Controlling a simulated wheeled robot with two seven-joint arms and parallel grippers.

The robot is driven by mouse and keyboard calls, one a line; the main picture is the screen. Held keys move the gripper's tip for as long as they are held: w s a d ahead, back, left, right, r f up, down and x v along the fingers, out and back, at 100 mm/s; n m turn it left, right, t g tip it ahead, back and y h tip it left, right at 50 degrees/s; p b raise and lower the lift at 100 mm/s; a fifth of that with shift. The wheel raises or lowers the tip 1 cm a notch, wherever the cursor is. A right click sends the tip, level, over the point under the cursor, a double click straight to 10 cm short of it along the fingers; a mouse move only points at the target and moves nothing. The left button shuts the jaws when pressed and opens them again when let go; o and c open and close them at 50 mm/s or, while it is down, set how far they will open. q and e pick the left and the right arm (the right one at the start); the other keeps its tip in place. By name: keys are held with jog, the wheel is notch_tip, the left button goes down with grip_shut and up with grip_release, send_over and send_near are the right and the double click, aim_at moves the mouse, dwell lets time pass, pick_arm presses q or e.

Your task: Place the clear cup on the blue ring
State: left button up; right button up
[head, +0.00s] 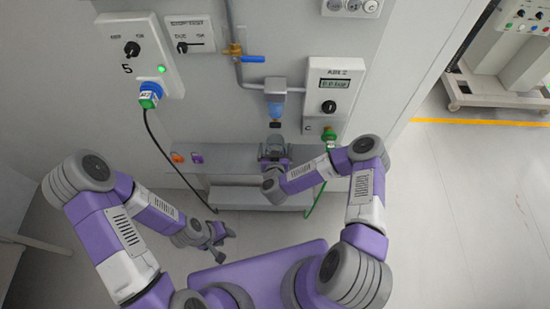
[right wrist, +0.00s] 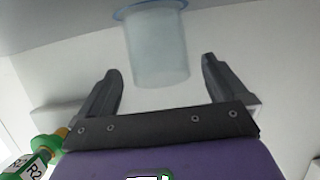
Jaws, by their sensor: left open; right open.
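The clear cup (right wrist: 157,48) shows in the right wrist view, pale and translucent. Its end at the top of the picture meets the blue ring (right wrist: 122,13) on a grey surface; it appears to rest on the ring. My right gripper (right wrist: 162,68) is open, its fingers on either side of the cup with gaps, not touching it. My left gripper (head: 222,240) is open and empty, low over the floor.
A green connector (head: 329,137) with a green hose is close at the right. A black cable (head: 165,155) hangs left.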

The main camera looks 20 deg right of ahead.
jog(key=p+v, duration=0.2)
jog(key=v, duration=0.6)
jog(key=s+a+f+n+g+y, duration=0.2)
jog(key=s+a+f+g+y, duration=0.3)
jog(key=a+y, duration=0.15)
jog(key=s+d+m+g+y, duration=0.1)
jog(key=s+d+g, duration=0.2)
jog(key=s+g, duration=0.5)
jog(key=s+f, duration=0.1)
jog(key=s, duration=0.4)
jog(key=shift+s+d, duration=0.2)
